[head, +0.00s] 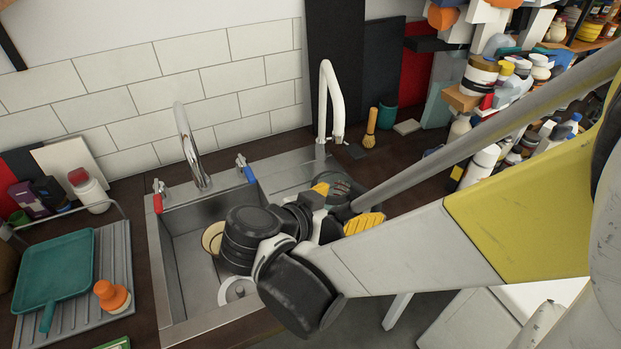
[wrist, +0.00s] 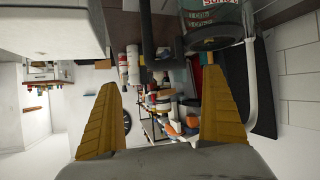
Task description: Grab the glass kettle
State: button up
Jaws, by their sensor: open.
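What looks like the glass kettle (head: 340,184), a dark greenish see-through vessel, stands at the right end of the sink unit, partly hidden behind my gripper. My gripper (head: 343,207) is in front of it, with its yellow fingers spread apart and empty. In the wrist view, my gripper (wrist: 160,80) shows both fingers, with a clear gap between them. A greenish glassy body with lettering and a dark rim, likely the kettle (wrist: 212,20), is at the top right, beyond the right fingertip. It is cut off by the frame edge, and I see no contact.
A steel sink (head: 178,262) lies left of my arm, with a chrome tap (head: 188,148). A white tap (head: 329,100) rises behind the kettle. A brush (head: 370,128) stands behind. A teal pan (head: 55,270) rests on the left drainer. Crowded shelves fill the right.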

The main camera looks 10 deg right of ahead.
jog(key=shift+m+h, duration=0.3)
jog(key=shift+m, duration=0.3)
jog(key=b+x, duration=0.1)
jog(key=x, duration=0.2)
jog(key=b+x, duration=0.1)
jog(key=x, duration=0.2)
jog(key=b+x, duration=0.2)
jog(key=x, duration=0.1)
jog(key=shift+w+a+f, duration=0.25)
jog(key=shift+w+a, duration=0.1)
jog(key=shift+w, duration=0.05)
jog(key=c, duration=1.4)
jog(key=shift+t, duration=0.4)
jog(key=shift+c, duration=0.6)
jog(key=shift+r, duration=0.15)
